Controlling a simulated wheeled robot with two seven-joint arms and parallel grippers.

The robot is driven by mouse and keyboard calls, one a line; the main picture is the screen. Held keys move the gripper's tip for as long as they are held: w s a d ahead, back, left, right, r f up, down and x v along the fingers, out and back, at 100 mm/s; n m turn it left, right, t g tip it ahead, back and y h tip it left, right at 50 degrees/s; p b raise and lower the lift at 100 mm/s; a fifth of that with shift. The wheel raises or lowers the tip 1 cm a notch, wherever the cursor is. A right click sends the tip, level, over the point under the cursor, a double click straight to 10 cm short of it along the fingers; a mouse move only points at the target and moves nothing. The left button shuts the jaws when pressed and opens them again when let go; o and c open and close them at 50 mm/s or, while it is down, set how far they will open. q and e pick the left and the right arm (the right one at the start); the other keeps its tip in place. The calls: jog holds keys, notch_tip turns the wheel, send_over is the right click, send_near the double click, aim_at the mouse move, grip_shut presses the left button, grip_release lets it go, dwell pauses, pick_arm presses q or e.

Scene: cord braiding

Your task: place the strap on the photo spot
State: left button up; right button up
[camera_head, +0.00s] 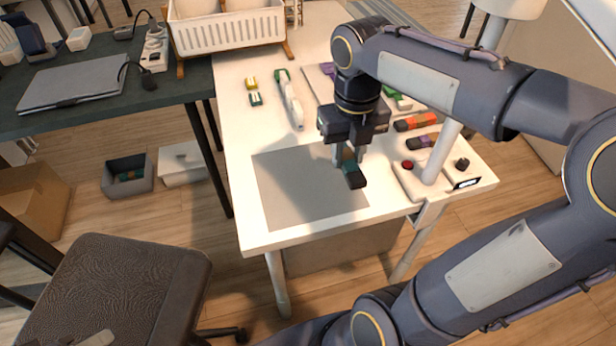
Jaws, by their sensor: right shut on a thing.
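My right gripper (348,158) hangs over the white table, fingers pointing down, shut on a small dark teal and black piece, which looks like the strap (355,178). The strap is tilted and sits over the right part of the flat grey mat, which looks like the photo spot (290,197). I cannot tell whether the strap touches the mat. The fingers hide part of the strap. My left gripper is out of view.
An orange roll (415,121) and a purple roll (422,141) lie right of my gripper. A white box with a red button (408,164) stands at the front right. A green-and-white tool (288,98) and a white basket (228,32) are behind. The mat's left part is clear.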

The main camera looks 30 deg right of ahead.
jog(key=b, duration=0.2)
send_over(310, 190)
notch_tip(310, 190, down, 7)
jog(key=shift+s+d+r, duration=0.1)
jog(key=shift+d+r, duration=0.05)
jog(key=shift+f, duration=1.65)
jog(key=shift+f, duration=0.15)
jog(key=o, duration=1)
